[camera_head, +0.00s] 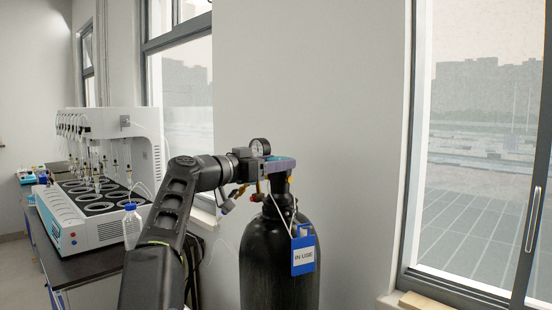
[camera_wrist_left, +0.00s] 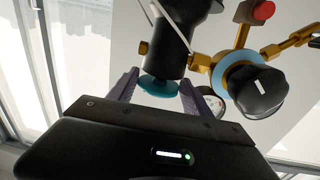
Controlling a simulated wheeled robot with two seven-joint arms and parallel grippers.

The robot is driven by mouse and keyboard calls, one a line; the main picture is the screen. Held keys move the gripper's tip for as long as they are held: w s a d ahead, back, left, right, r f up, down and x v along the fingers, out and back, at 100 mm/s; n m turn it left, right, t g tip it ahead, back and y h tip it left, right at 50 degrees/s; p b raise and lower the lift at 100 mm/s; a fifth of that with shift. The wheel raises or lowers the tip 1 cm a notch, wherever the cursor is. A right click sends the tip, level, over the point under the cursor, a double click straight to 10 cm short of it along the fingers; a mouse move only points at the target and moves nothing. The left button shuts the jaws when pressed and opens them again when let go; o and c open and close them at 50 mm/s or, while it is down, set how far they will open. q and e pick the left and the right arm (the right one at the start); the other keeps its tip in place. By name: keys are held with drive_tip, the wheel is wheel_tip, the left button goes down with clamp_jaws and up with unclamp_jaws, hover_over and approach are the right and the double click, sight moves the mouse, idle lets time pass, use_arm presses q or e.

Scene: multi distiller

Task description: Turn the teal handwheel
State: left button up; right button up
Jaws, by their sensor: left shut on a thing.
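The teal handwheel (camera_wrist_left: 158,86) sits on the end of the black cylinder valve (camera_wrist_left: 170,50) in the left wrist view. My left gripper (camera_wrist_left: 157,88) has one finger on each side of it and is shut on it. In the head view my left gripper (camera_head: 277,164) reaches in from the left at the top of the black gas cylinder (camera_head: 268,265). My right gripper is in neither view.
A pressure gauge (camera_head: 261,147) and brass fittings (camera_wrist_left: 242,38) crowd close to the gripper. A black knob with a blue ring (camera_wrist_left: 255,88) is beside it. A blue IN USE tag (camera_head: 303,255) hangs on the cylinder. A distiller (camera_head: 110,229) and a blue-capped bottle (camera_head: 131,227) stand on the left bench.

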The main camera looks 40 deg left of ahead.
use_arm(q)
drive_tip(key=shift+f, duration=0.15)
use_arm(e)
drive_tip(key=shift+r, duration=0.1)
use_arm(q)
drive_tip(key=o, duration=1.2)
